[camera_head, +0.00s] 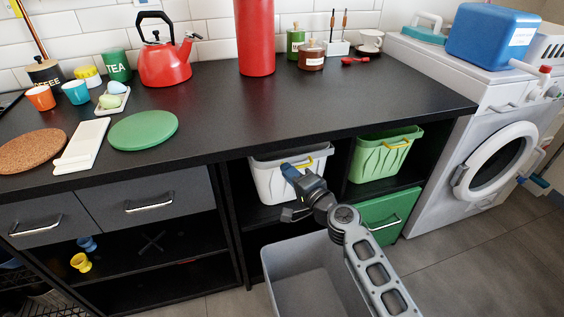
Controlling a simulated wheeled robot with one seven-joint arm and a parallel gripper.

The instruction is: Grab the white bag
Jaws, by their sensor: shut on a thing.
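The white bag (266,182) looks like a white bin with a yellow handle (316,163). It stands upright on the upper shelf below the black worktop. My gripper (289,171) reaches in from the lower right, with its blue tips at the front upper edge of the bag, beside the yellow handle. It is shut on the bag there. My gripper and wrist cover part of the bag's front, so I cannot tell whether the tips hold the handle or the rim.
A green bin (384,155) with a yellow handle stands right of the white bag, past a divider. A green drawer (381,219) is below. A large grey tub (297,272) stands on the floor in front. The worktop edge (225,152) overhangs the shelf.

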